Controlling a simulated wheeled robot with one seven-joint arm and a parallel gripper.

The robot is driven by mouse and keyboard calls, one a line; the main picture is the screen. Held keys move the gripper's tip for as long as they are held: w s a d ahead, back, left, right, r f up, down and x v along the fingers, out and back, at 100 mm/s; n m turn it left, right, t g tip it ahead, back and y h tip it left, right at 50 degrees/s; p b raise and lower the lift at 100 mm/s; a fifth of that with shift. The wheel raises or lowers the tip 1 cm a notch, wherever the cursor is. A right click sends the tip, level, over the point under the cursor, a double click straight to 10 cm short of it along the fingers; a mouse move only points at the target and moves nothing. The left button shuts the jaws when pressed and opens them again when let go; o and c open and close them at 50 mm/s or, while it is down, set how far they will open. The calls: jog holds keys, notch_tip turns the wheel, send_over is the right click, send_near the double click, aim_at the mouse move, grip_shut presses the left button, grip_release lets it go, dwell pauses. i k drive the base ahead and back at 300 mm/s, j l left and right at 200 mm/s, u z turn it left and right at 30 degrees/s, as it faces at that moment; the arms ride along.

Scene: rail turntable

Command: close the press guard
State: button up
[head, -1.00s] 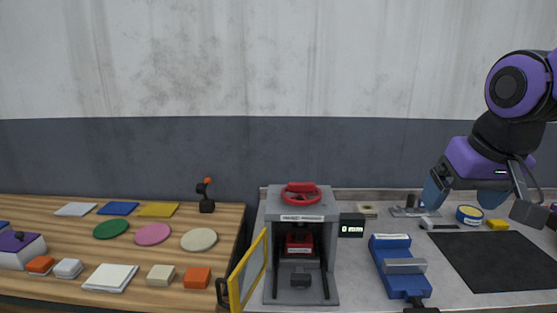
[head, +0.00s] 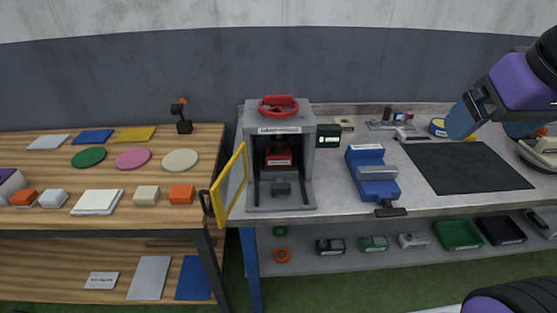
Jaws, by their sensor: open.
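The grey press (head: 309,165) stands at the left end of the grey-topped bench, with a red handwheel (head: 279,105) on top and a red block inside. Its guard (head: 230,186), a clear panel in a yellow frame, is swung open at the press's left front side. A dark handle (head: 207,204) sits on the guard's outer edge. My gripper (head: 491,128) is open at the upper right, above the bench near the black mat, far from the guard. I see nothing between its blue fingers.
A blue vise (head: 372,178) stands right of the press, its dark handle over the bench's front edge. A black mat (head: 468,166) lies farther right. The wooden table (head: 60,222) at left holds discs and blocks. A lower shelf (head: 345,262) carries small parts and bins.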

aim_at(222, 217)
jog(key=i+j, duration=0.15)
jog(key=j, duration=0.25)
jog(key=i+j, duration=0.15)
jog(key=j, duration=0.3)
jog(key=i+j, duration=0.15)
jog(key=j, duration=0.25)
jog(key=i+j, duration=0.15)
jog(key=j, duration=0.25)
jog(key=z, duration=0.05)
